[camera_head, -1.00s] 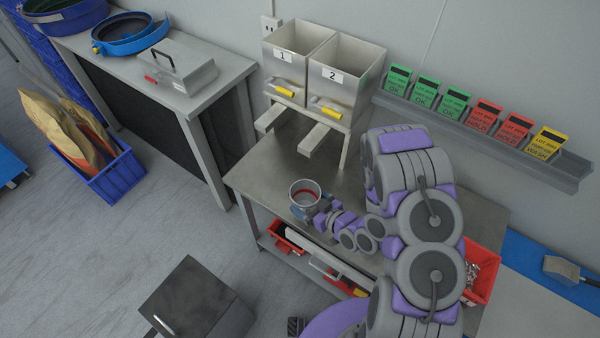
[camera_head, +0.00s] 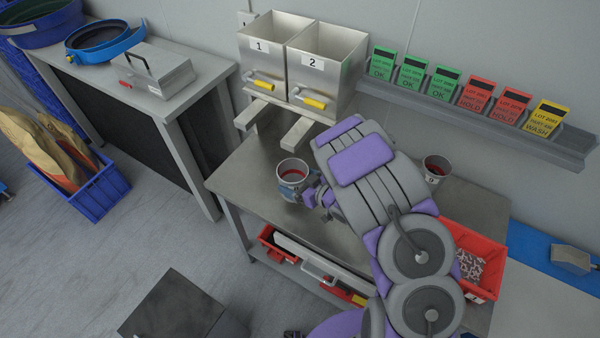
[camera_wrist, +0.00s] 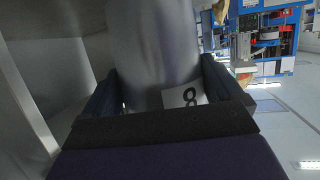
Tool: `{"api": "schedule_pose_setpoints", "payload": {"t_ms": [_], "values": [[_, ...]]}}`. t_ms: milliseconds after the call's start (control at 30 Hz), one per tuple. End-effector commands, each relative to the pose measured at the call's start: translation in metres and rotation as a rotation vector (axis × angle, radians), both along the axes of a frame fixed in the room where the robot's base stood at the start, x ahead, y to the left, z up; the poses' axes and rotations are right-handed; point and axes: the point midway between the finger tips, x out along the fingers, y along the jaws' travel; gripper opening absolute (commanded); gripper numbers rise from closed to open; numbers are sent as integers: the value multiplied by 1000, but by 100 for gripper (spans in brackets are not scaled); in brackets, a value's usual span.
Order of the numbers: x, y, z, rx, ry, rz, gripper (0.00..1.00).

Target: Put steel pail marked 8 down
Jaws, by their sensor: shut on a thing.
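The steel pail marked 8 (camera_wrist: 160,60) stands between the two fingers of my gripper (camera_wrist: 160,95) in the wrist view, its label showing the 8 close to the palm. In the head view the pail (camera_head: 292,166) is a small steel cup with a red inside, near the left part of the steel table (camera_head: 245,180), below the two bins. My gripper (camera_head: 304,190) is shut on it from the right and front. The pail looks upright. I cannot tell whether its base touches the table.
Bins marked 1 (camera_head: 262,62) and 2 (camera_head: 318,70) stand behind. A second small pail (camera_head: 436,168) stands right of my arm. A red crate (camera_head: 478,232) is at the table's right. A card rail (camera_head: 480,120) runs along the wall. Bare tabletop lies left of the pail.

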Motion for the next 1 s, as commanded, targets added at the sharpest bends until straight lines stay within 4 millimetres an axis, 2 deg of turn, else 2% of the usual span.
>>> {"api": "schedule_pose_setpoints", "payload": {"t_ms": [200, 400, 633, 900, 1000], "values": [[39, -2, -3, 2, -8, 4, 57], [66, -15, -6, 7, -3, 2, 57], [76, -18, -10, 7, -2, 1, 57], [75, -9, -43, -2, -1, 3, 57], [75, -10, -43, -2, -2, 3, 57]]}}
